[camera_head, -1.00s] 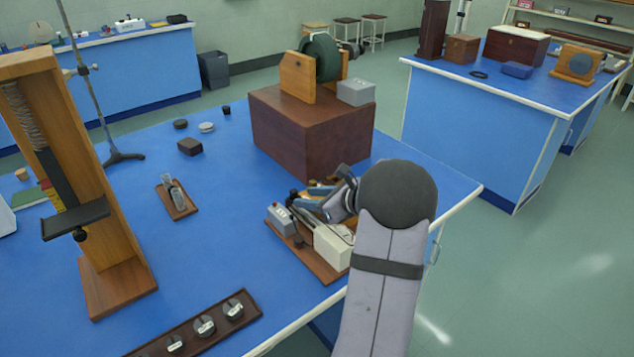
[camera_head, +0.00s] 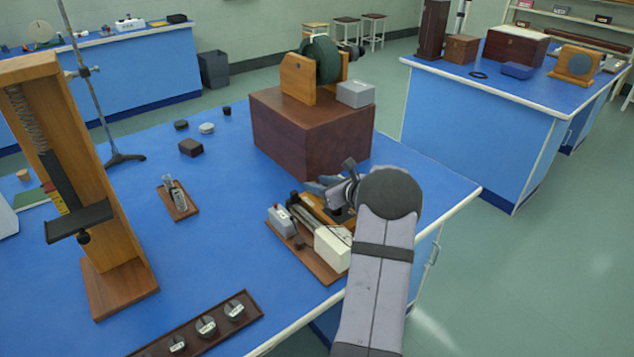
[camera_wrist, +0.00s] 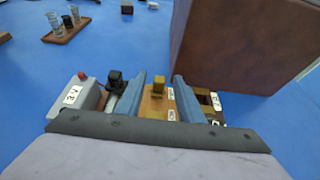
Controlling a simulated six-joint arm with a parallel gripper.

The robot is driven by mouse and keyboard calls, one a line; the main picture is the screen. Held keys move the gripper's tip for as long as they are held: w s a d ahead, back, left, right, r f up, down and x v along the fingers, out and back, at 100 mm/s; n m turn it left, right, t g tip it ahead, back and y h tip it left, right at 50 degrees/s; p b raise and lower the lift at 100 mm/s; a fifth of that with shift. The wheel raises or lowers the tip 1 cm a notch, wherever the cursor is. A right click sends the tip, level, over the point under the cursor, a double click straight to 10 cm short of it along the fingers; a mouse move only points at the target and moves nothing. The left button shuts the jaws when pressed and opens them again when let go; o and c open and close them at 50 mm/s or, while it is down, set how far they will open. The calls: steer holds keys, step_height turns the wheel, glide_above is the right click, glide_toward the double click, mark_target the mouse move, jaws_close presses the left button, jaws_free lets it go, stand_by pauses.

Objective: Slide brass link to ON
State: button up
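The brass link (camera_wrist: 158,83) shows in the wrist view as a small upright yellow block on a wooden board (camera_wrist: 153,106). My gripper (camera_wrist: 160,77) is open, its two blue-grey fingers on either side of the link with gaps visible. Two small white labels (camera_wrist: 171,94) lie to the link's right; their words are too small to read. In the head view my gripper (camera_head: 318,186) is low over the brown apparatus base (camera_head: 305,262), and my arm hides the link there.
A grey box with a red button (camera_head: 282,220) and a white block (camera_head: 332,247) stand on the same base. A large brown box (camera_head: 308,132) rises close behind my gripper. A small stand with glass pieces (camera_head: 176,198) is to the left. Blue bench is clear between.

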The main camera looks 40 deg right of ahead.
steer(key=shift+w+f, duration=0.2)
steer(key=shift+w, duration=0.3)
jaws_close()
steer(key=shift+s+f+b, duration=0.15)
steer(key=shift+s+b, duration=0.4)
steer(key=shift+s, duration=1.1)
steer(key=shift+c, duration=0.6)
jaws_free()
steer(key=shift+s, duration=0.1)
steer(key=shift+o, duration=0.6)
steer(key=shift+s, duration=0.1)
